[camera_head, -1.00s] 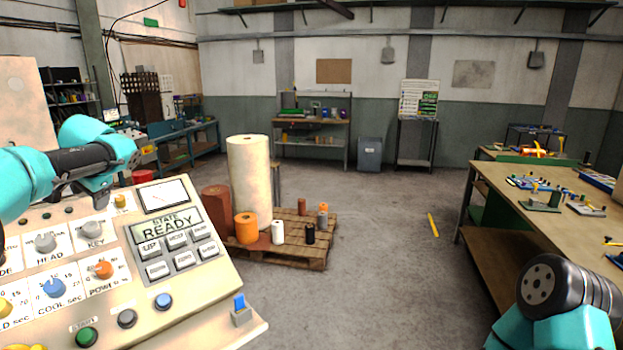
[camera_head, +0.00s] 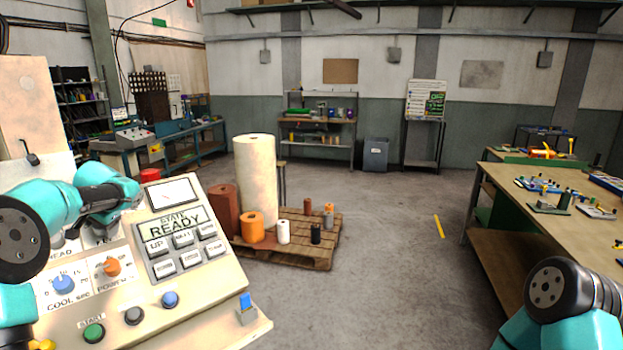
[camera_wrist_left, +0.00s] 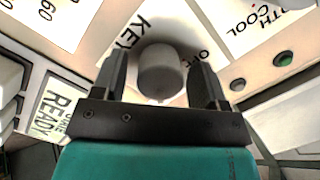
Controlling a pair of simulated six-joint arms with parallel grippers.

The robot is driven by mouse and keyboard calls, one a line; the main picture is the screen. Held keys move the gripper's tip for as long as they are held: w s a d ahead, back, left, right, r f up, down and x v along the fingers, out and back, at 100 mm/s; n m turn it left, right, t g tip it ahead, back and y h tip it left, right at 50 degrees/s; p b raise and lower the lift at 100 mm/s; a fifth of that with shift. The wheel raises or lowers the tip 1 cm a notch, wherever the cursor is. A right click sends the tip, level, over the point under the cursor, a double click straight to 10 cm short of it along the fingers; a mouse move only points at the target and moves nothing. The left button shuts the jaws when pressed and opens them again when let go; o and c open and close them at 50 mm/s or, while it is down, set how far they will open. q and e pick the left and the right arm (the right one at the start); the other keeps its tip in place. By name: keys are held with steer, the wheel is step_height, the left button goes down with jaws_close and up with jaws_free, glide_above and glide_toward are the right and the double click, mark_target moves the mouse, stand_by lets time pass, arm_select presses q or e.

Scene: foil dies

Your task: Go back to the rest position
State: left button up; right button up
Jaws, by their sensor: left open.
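My left gripper (camera_wrist_left: 160,66) is open over the control panel (camera_head: 238,288). In the left wrist view the grey key knob (camera_wrist_left: 160,72) shows between its two fingers, with gaps on both sides. The label KEY is to the left of the knob and OFF to the right. In the head view my left wrist hides most of the knob. The panel's display (camera_head: 176,222) reads STATE READY. My right arm shows at the lower right, but its gripper is out of the picture.
An orange knob (camera_head: 112,266), a blue knob (camera_head: 63,283) and several buttons stand out from the panel. A pallet (camera_head: 300,254) with foil rolls is on the floor beyond. A workbench (camera_head: 510,190) stands at the right. The floor between is clear.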

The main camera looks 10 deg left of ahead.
arm_select(q)
steer(key=n, duration=0.4)
steer(key=shift+h, duration=0.4)
steer(key=n, duration=0.4)
steer(key=shift+r+h, duration=0.1)
steer(key=shift+h, duration=0.2)
